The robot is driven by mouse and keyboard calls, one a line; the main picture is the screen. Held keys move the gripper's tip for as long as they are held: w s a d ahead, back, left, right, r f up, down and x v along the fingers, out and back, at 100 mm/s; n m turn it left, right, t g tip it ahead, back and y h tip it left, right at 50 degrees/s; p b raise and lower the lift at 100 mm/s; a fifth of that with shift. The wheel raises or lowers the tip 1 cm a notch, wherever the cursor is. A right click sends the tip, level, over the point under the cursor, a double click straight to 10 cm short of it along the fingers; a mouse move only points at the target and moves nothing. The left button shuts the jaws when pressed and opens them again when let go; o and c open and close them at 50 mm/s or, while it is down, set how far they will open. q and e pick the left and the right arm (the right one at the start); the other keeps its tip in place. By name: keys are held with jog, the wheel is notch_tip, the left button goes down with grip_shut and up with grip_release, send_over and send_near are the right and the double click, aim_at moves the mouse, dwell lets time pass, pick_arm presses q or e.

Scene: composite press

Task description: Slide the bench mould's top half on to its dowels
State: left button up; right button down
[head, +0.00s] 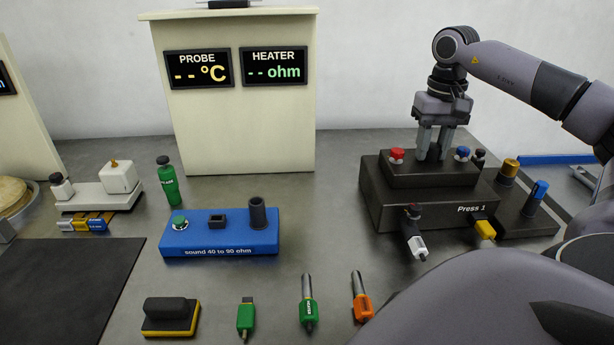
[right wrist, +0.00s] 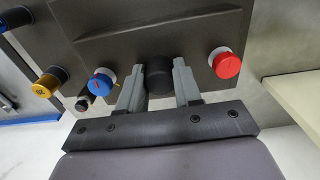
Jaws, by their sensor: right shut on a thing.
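The dark upper block (head: 430,180), which I take as the mould's top half, lies over the wider dark block marked Press 1 (head: 380,205). A red cap (head: 397,155) and a blue cap (head: 462,153) stand on it. My right gripper (head: 432,155) points straight down between the caps. In the right wrist view its fingers (right wrist: 158,88) are shut on a black knob (right wrist: 159,75) at the block's middle; the red cap (right wrist: 226,65) and blue cap (right wrist: 100,83) are either side. The dowels are not clearly visible; I cannot tell how far down the block sits. My left gripper is out of view.
A white-tipped plug (head: 415,240) and a yellow plug (head: 485,230) stick out of the press front. Gold-capped (head: 510,170) and blue-capped (head: 538,193) posts stand at right. A blue fixture (head: 220,238) and several loose tools lie left and in front. Bench between is clear.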

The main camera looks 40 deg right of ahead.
jog(key=c, duration=0.7)
grip_release()
